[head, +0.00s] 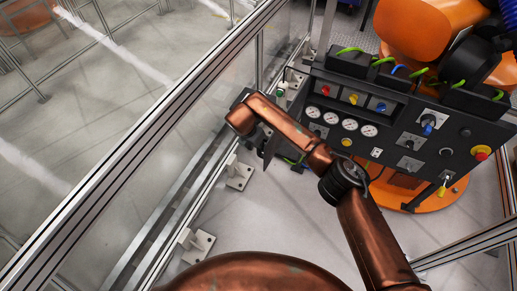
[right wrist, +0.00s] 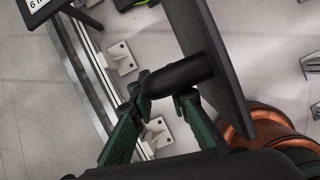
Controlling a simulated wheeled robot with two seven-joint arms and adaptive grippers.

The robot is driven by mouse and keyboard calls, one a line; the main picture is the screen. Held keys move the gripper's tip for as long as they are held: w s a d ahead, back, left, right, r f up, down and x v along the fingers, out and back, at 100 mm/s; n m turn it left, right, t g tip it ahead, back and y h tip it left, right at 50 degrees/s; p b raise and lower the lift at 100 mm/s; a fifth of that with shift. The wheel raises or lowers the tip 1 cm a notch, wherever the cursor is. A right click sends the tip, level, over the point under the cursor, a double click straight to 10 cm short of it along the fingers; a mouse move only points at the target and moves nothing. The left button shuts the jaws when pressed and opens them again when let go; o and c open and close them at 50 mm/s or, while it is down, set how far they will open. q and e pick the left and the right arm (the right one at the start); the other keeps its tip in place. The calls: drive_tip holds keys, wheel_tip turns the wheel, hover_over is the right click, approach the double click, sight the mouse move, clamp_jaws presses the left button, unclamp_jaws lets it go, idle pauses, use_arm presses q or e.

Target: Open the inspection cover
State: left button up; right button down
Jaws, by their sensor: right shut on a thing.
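In the right wrist view, my right gripper (right wrist: 163,92) has its green fingers closed on a short black cylindrical handle (right wrist: 185,78). The handle sticks out from a long dark panel (right wrist: 212,50), which looks like the inspection cover. The panel is seen nearly edge-on and stands out over the pale floor. In the head view, my copper right arm reaches from the lower right toward the left end of the dark drive unit (head: 390,118), and its wrist hides the gripper and handle. A dark plate edge (head: 269,150) shows below the forearm. My left gripper is in neither view.
The unit front carries gauges (head: 349,124), knobs and a red-and-yellow stop button (head: 482,153). An orange machine (head: 415,28) stands behind it. A metal-framed clear fence (head: 150,125) with floor brackets (head: 238,173) runs along the left, close to my right wrist. Bare floor lies in front.

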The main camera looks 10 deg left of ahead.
drive_tip(key=shift+w+r, duration=0.15)
drive_tip(key=shift+w, duration=0.2)
drive_tip(key=c, duration=1.8)
unclamp_jaws()
drive_tip(key=shift+c, duration=0.2)
drive_tip(key=shift+r, duration=0.15)
drive_tip(key=shift+r, duration=0.3)
drive_tip(key=v, duration=1.1)
drive_tip(key=shift+s+a, duration=0.3)
drive_tip(key=shift+s, duration=0.1)
drive_tip(key=shift+f, duration=0.15)
